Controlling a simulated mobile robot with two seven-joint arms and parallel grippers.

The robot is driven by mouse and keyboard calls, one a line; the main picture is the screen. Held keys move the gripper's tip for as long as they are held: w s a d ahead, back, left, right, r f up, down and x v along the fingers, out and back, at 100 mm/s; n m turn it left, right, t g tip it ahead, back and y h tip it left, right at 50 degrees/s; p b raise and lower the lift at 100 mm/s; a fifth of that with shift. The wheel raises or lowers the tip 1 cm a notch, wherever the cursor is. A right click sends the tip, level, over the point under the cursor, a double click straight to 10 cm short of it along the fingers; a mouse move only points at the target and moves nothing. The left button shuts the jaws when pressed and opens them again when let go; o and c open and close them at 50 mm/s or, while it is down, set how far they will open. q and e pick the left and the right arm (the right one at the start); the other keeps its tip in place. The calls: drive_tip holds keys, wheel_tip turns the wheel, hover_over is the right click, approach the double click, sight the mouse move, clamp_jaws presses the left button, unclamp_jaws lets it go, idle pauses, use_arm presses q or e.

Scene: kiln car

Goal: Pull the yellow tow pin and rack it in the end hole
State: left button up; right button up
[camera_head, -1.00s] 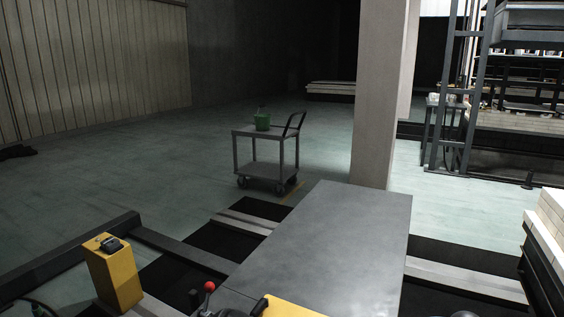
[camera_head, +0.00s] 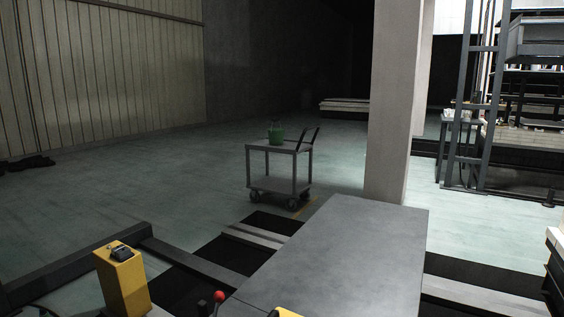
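I cannot make out the yellow tow pin or a rack with an end hole in this view. A yellow edge (camera_head: 288,313) shows at the bottom of the picture, cut off by the frame, and I cannot tell what it belongs to. A red ball knob (camera_head: 218,296) on a lever stands just left of it, at the near edge of a grey flat plate (camera_head: 345,255). Neither of my grippers shows.
A yellow box (camera_head: 122,283) with a dark top stands at the lower left by a dark beam (camera_head: 75,262). Dark pits with grey rails flank the plate. Open floor lies left.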

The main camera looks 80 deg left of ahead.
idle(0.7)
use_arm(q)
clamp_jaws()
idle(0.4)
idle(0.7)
